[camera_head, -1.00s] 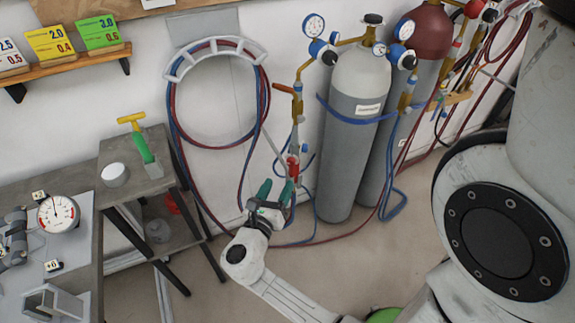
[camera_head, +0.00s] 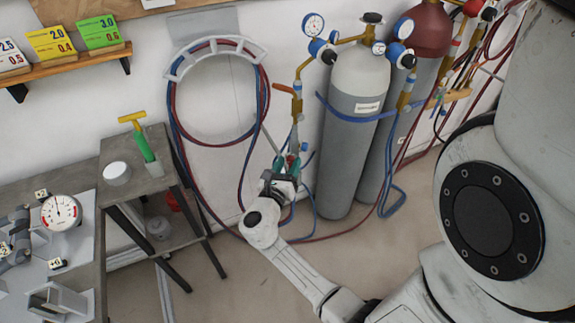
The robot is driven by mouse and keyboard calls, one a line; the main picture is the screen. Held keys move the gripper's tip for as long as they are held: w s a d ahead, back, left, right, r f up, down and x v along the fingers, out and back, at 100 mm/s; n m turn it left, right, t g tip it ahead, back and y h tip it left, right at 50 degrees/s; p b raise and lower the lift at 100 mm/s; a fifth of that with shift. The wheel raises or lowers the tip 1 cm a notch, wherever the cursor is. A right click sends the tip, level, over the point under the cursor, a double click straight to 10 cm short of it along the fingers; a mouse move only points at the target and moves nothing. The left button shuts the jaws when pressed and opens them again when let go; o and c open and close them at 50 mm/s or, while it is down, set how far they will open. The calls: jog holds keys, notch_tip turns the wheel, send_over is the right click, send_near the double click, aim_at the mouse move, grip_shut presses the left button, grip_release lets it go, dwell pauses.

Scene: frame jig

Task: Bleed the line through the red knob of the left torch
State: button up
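The left torch (camera_head: 297,104) hangs upright with its brass tube and orange tip, just left of the grey cylinder. Its lower part, where the red knob sits, is behind my gripper, and I cannot make out the knob clearly. My gripper (camera_head: 286,162) is at the torch's lower body, with its teal fingertips up against or around it. Whether the fingers touch or close on the knob cannot be seen.
Grey and maroon-topped gas cylinders (camera_head: 350,150) with gauges stand right of the torch. Red and blue hoses (camera_head: 174,120) hang on a wall rack and trail to the floor. A grey side table (camera_head: 140,185) stands at left.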

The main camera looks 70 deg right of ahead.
grip_shut()
jog(key=shift+m+b, duration=0.35)
jog(key=shift+m, duration=0.05)
jog(key=m+b, duration=0.2)
jog(key=shift+a+f+m, duration=0.1)
jog(key=shift+f+m, duration=0.05)
jog(key=shift+m, duration=0.25)
jog(key=m+b, duration=0.3)
jog(key=m, duration=0.1)
jog(key=shift+m, duration=0.3)
jog(key=m+b, duration=0.6)
jog(key=shift+s+f, duration=0.1)
jog(key=shift+f, duration=0.05)
jog(key=shift+m+b, duration=3)
jog(key=shift+m, duration=0.3)
